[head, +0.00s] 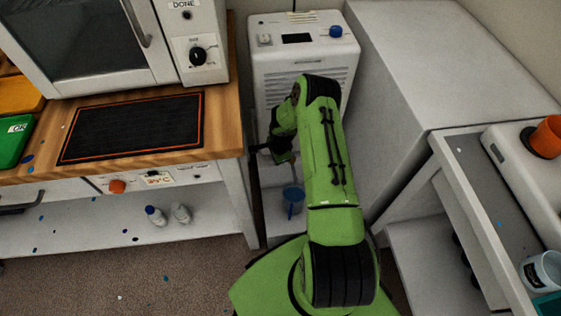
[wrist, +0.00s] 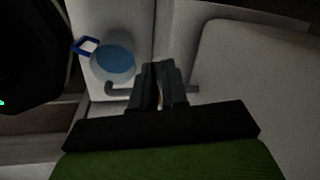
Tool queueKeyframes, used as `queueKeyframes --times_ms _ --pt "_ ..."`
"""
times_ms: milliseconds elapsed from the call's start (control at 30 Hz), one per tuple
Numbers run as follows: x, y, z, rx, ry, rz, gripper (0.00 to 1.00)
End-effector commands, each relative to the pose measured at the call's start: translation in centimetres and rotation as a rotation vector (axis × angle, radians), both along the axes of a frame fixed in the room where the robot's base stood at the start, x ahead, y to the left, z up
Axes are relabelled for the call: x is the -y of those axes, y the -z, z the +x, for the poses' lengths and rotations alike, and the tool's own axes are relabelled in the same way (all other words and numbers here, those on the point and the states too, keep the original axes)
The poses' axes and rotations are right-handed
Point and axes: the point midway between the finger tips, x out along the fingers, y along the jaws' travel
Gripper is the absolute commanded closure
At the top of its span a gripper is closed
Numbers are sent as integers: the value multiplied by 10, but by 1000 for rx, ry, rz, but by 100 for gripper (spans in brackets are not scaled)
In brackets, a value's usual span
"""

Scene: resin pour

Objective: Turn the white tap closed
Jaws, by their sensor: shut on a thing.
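The white machine (head: 303,58) stands against the back wall, and my gripper (head: 280,152) reaches to its front. In the wrist view my gripper (wrist: 158,72) is closed, its fingers at a grey pipe (wrist: 119,91) that comes out on both sides of them. The white tap is mostly hidden by the fingers; a small pale bit shows between them, and I cannot tell how far it is turned. A blue cup (head: 292,194) stands below my gripper; from above it shows blue inside in the wrist view (wrist: 113,60).
A wooden worktop (head: 222,115) with a dark mat (head: 132,127) and a microwave (head: 110,40) is on the left. A grey cabinet (head: 395,70) stands close on the right. Small bottles (head: 155,215) stand on the lower left shelf.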

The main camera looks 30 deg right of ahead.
Motion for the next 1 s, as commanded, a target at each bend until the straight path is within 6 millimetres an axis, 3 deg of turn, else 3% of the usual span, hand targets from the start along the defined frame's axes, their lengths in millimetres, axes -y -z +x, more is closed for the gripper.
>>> queueKeyframes --times_ms 400,1000 --pt "2 0 16 2 244 0 100" --pt "3 0 20 1 302 1 100"
